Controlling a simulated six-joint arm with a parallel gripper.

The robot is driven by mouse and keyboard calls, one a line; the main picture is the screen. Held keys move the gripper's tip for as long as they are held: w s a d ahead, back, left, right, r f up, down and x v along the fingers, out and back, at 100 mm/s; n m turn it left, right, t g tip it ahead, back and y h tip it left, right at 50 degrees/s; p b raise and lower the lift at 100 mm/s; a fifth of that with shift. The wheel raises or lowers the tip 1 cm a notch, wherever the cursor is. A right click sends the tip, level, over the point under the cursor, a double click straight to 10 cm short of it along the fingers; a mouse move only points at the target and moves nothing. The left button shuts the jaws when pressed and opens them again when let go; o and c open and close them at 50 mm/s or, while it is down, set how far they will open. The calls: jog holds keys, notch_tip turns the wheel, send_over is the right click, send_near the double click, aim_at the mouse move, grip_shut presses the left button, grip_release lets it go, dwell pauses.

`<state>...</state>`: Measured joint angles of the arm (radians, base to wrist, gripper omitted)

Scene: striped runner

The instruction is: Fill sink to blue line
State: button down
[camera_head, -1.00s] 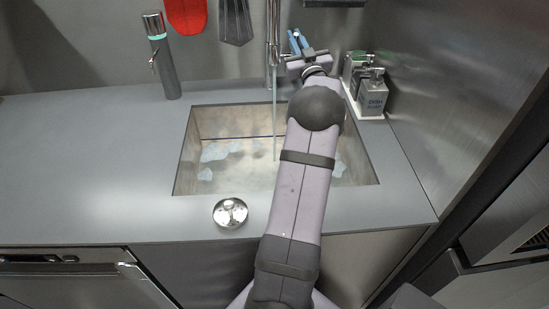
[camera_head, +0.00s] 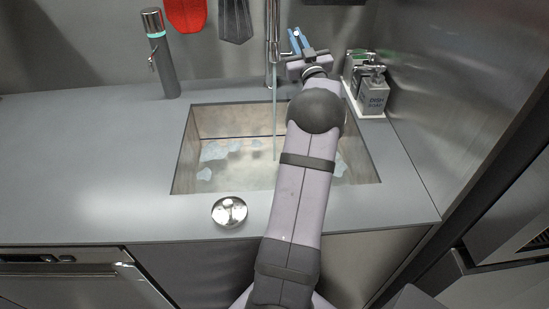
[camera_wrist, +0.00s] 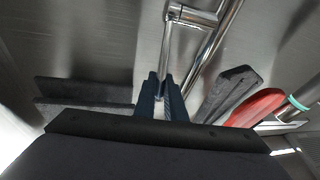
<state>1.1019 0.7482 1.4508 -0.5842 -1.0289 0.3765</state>
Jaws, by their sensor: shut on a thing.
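The sink (camera_head: 225,121) is set into the grey counter. A thin stream of water (camera_head: 275,125) falls from the faucet (camera_head: 272,45) into it. Murky water with pale bluish patches (camera_head: 215,151) covers the bottom. A dark blue line (camera_head: 235,137) runs along the back wall, close above the water; the exact gap is hard to tell. My gripper (camera_head: 299,41), with blue fingers, is behind the sink, right of the faucet. In the wrist view its fingers (camera_wrist: 161,98) are shut on the faucet's thin lever (camera_wrist: 167,45). My arm hides the sink's right part.
A round metal plug (camera_head: 229,212) lies on the counter before the sink. A dispenser (camera_head: 163,55) stands back left; soap bottles (camera_head: 371,90) on a tray stand back right, near my gripper. Red (camera_head: 186,14) and dark (camera_head: 236,20) utensils hang behind. The left counter is clear.

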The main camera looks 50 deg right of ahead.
jog(key=shift+s+a+f+n+t+h+b, duration=0.5)
jog(key=shift+t+b, duration=0.4)
jog(key=shift+b, duration=3.05)
dwell(4.1)
